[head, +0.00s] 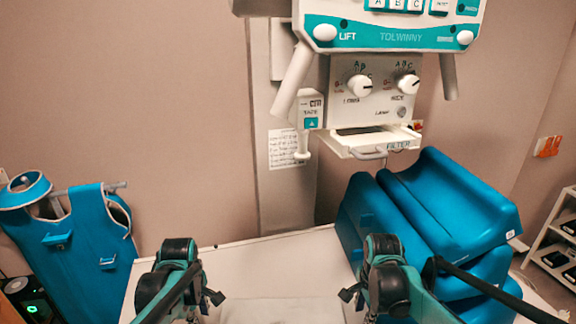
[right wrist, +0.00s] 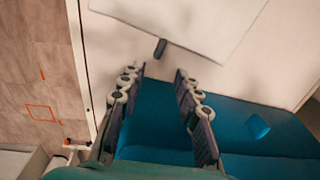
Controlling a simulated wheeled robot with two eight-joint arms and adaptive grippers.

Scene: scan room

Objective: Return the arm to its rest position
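My left arm comes in at the lower left of the head view, with its left gripper (head: 207,299) low over the white table (head: 290,262). Its fingers are mostly hidden, so its opening does not show. My right gripper (head: 352,297) is low over the table on the right, beside the blue cushions (head: 460,205). In the right wrist view, the right gripper (right wrist: 159,74) has its two fingers apart with nothing between them. The table and blue cushions lie beyond the fingers there.
A white and teal machine (head: 390,35) with knobs, handles and a filter tray (head: 375,142) hangs above the table's back. A blue apron (head: 75,240) hangs at left. A white shelf (head: 553,250) stands at right. The table's middle is clear.

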